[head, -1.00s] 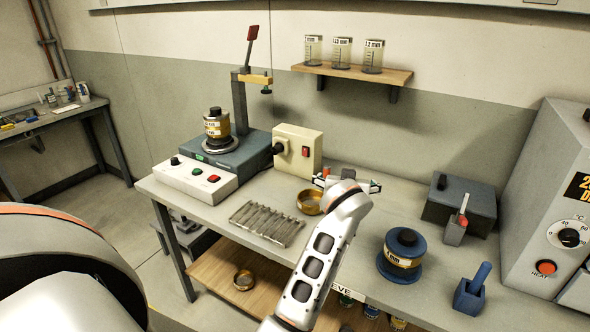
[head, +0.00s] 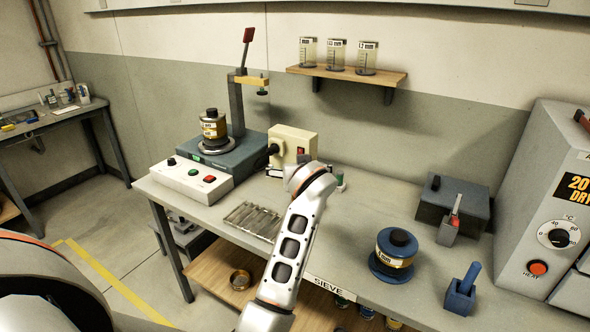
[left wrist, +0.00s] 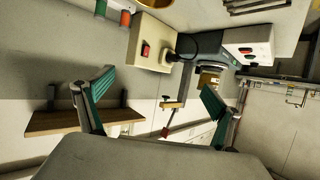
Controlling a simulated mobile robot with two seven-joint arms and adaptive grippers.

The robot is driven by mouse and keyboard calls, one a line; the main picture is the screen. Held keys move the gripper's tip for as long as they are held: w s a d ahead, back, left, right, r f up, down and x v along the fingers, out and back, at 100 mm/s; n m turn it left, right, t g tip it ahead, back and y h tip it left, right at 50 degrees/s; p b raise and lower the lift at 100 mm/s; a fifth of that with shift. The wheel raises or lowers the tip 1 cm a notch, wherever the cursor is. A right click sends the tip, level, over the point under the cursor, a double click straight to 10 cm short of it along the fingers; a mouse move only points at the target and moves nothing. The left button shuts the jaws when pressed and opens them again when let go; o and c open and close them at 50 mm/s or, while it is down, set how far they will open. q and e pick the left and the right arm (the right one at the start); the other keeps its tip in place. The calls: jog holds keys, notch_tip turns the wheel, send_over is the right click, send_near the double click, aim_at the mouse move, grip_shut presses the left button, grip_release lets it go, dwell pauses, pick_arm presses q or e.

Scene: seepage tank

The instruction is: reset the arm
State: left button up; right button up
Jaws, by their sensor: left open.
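My left arm (head: 291,246) rises from the bottom middle of the head view and reaches over the bench. Its bent wrist is in front of the cream switch box (head: 293,143), and the hand beyond it is mostly hidden. In the left wrist view my left gripper (left wrist: 158,80) is open, its two teal-padded fingers wide apart with nothing between them. The cream box (left wrist: 151,42) and the wall shelf (left wrist: 70,122) show beyond the fingers, upside down. My right gripper is not in view.
The press base (head: 235,155) and control panel (head: 192,180) are left of the wrist. A slotted metal rack (head: 250,220) lies beside the arm. A blue sieve stack (head: 394,255), dark box (head: 453,198) and oven (head: 545,200) are right.

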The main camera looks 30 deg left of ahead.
pick_arm(q)
jog(key=shift+f, duration=0.1)
dwell(0.3)
jog(key=s+a+f+m+g+h, duration=0.15)
jog(key=s+f+m, duration=0.45)
jog(key=s+f, duration=1)
jog(key=s+d+f+m+g+h, duration=0.1)
jog(key=s+f+m, duration=0.25)
jog(key=s, duration=0.65)
jog(key=s+d+f+m+g+h, duration=0.15)
jog(key=s+m, duration=0.35)
jog(key=s, duration=0.6)
jog(key=d+f+n+t+h, duration=0.3)
jog(key=d+f+h, duration=0.3)
jog(key=d+f, duration=0.8)
notch_tip(320, 180, down, 3)
jog(key=shift+w+r+t, duration=0.15)
jog(key=shift+w+t, duration=0.15)
jog(key=shift+w, duration=0.05)
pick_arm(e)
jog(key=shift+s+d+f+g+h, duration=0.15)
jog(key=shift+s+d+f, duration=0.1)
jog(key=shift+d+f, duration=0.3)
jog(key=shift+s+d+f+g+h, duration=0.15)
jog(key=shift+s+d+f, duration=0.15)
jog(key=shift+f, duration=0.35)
